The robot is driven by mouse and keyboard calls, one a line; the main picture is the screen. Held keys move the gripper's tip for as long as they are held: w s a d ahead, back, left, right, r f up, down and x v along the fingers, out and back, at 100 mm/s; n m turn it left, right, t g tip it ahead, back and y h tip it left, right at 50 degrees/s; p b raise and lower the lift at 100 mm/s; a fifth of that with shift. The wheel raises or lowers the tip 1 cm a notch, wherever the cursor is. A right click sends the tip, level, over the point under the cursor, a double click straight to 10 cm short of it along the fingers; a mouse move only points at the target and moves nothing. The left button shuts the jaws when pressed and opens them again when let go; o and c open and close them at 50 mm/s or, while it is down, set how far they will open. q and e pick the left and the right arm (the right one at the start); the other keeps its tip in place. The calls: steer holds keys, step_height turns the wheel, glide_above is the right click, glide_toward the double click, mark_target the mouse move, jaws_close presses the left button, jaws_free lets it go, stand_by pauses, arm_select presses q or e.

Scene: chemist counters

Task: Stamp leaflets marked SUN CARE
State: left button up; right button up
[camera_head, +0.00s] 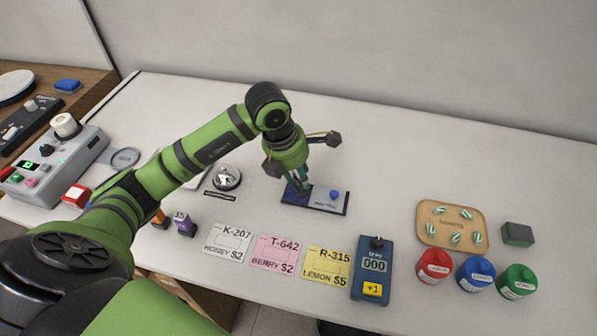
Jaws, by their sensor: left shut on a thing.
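My left gripper (297,184) reaches down over a small dark blue and white plate (325,207) on the counter. It is shut on a small dark thing (297,192) at the plate's left half, mostly hidden by the fingers; I cannot tell whether it touches the plate. A blue knob (334,194) shows on the plate's right half. Three cards lie in front: white K-207 HONEY (228,242), pink T-642 BERRY (275,254) and yellow R-315 LEMON (325,266). I can read no SUN CARE marking. Purple (184,224) and orange (160,219) stamp-like pieces stand to the left. My right gripper is not in view.
A blue counter device (372,268) reads 000. A tan tray (425,210) of striped pieces, red (434,266), blue (475,273) and green (516,281) cups, and a dark green block (517,234) stand right. A bell (227,177) and grey machine (55,160) are left. The back right is clear.

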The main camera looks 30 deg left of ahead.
arm_select(q)
steer(key=shift+f, duration=0.3)
stand_by(0.5)
steer(key=shift+f+b, duration=0.1)
steer(key=shift+b, duration=0.35)
stand_by(0.8)
steer(key=shift+r+p, duration=0.5)
steer(key=shift+r, duration=0.25)
steer(key=shift+r+p, duration=1.7)
steer(key=shift+r, duration=1.1)
